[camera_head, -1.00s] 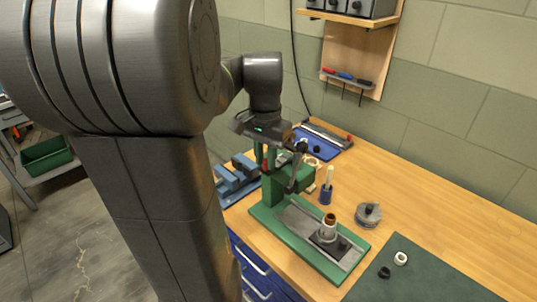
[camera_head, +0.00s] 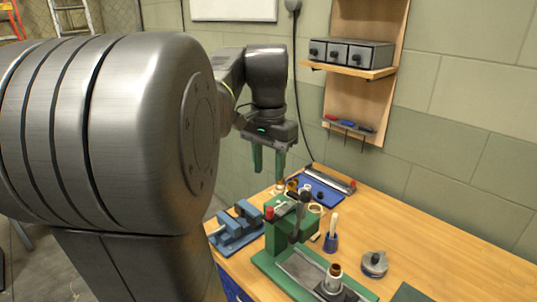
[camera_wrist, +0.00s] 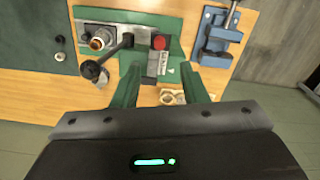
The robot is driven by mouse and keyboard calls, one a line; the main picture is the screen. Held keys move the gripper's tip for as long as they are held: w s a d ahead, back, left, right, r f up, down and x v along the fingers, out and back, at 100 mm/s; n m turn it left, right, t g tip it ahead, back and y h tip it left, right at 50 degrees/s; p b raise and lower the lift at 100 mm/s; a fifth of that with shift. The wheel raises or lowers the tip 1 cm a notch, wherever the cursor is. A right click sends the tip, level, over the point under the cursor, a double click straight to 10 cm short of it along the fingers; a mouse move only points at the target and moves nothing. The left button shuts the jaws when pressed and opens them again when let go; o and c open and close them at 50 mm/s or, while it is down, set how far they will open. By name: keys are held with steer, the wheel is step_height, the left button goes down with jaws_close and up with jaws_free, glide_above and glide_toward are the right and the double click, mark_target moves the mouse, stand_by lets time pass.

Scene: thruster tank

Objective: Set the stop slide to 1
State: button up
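A green press (camera_head: 278,238) stands on the wooden bench, with a dark lever (camera_head: 299,215) and a red knob (camera_head: 269,212). In the wrist view the red knob (camera_wrist: 158,43) sits at the top of a small grey block (camera_wrist: 153,66) with faint marks. I cannot tell for certain that this block is the stop slide, nor read its setting. My gripper (camera_head: 269,173) has green fingers, spread apart and empty, raised above the press. In the wrist view my gripper (camera_wrist: 162,68) has its fingers either side of the marked block's line of sight, without visible contact.
A blue vise (camera_head: 236,228) is left of the press. A brush in a blue holder (camera_head: 331,242) and a round grey lidded tin (camera_head: 374,264) stand at its right. A blue tray (camera_head: 318,190) lies behind.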

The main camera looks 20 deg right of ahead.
mark_target(272, 207)
steer(key=shift+r, duration=1.35)
steer(key=f, duration=0.9)
steer(key=d+f, duration=0.1)
steer(key=f, duration=0.4)
steer(key=shift+w, duration=0.2)
steer(key=shift+w+d, duration=0.15)
steer(key=shift+d, duration=0.1)
steer(key=shift+r, duration=0.1)
steer(key=shift+a, duration=0.1)
